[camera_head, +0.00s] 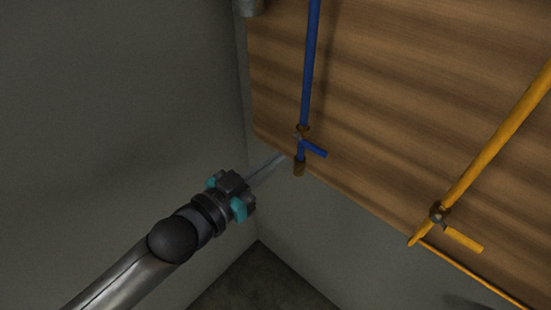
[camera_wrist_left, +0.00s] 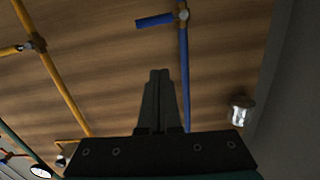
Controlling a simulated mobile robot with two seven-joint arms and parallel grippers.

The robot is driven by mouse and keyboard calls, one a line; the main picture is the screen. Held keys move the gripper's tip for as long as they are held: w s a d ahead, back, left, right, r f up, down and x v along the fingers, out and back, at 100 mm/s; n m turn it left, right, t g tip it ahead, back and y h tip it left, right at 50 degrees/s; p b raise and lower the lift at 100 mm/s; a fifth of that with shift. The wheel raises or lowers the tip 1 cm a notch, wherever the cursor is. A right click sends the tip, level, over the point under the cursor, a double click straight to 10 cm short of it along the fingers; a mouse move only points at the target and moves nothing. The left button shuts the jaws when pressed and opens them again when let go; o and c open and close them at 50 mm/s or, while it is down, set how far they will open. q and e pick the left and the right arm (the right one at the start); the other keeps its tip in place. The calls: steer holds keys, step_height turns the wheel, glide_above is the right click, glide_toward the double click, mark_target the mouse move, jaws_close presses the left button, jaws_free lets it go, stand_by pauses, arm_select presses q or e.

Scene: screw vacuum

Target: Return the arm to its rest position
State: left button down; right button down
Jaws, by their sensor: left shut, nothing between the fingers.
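My left gripper (camera_head: 279,161) reaches in from the lower left in the head view, its fingers close together and empty. Its tips appear close to the blue pipe's lower end; I cannot tell whether they touch. In the left wrist view the gripper (camera_wrist_left: 159,73) is shut, its two fingers side by side with nothing between them. The blue valve handle (camera_head: 315,149) sits on the blue pipe (camera_head: 310,70) and points to the lower right. It also shows in the left wrist view (camera_wrist_left: 155,21). My right gripper is not in view.
A wooden panel (camera_head: 400,80) carries the blue pipe and a yellow pipe (camera_head: 500,135) with a yellow handle (camera_head: 462,240). A grey wall (camera_head: 120,100) stands at the left. A lamp (camera_wrist_left: 241,110) shows at the right in the wrist view. The dark floor (camera_head: 262,285) is bare.

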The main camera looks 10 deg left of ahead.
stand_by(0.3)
arm_select(q)
steer(key=s+a+f+n+g+y+b, duration=0.1)
steer(key=s+a+f+y+b, duration=0.2)
steer(key=f, duration=1.1)
steer(key=a+f+n+g+y+b, duration=0.2)
steer(key=a+f+b, duration=0.25)
steer(key=f, duration=0.95)
steer(key=s+a+f+n+g+y+b, duration=0.1)
steer(key=s+a+f+y+b, duration=0.3)
steer(key=f, duration=1)
steer(key=s+a+f+n+g+b, duration=0.1)
steer(key=s+a+f+g+b, duration=0.15)
steer(key=s+f, duration=0.6)
steer(key=s+a+f+g+b, duration=0.1)
steer(key=s+f+g+b, duration=0.3)
steer(key=f, duration=0.7)
steer(key=s+f+g+b, duration=0.1)
steer(key=s+f, duration=0.3)
steer(key=s, duration=0.4)
steer(key=s+d+f+g+y+b, duration=0.1)
steer(key=s+f, duration=0.4)
steer(key=s, duration=0.4)
steer(key=shift+f, duration=0.15)
steer(key=shift+s+g, duration=0.1)
steer(key=shift+g, duration=0.15)
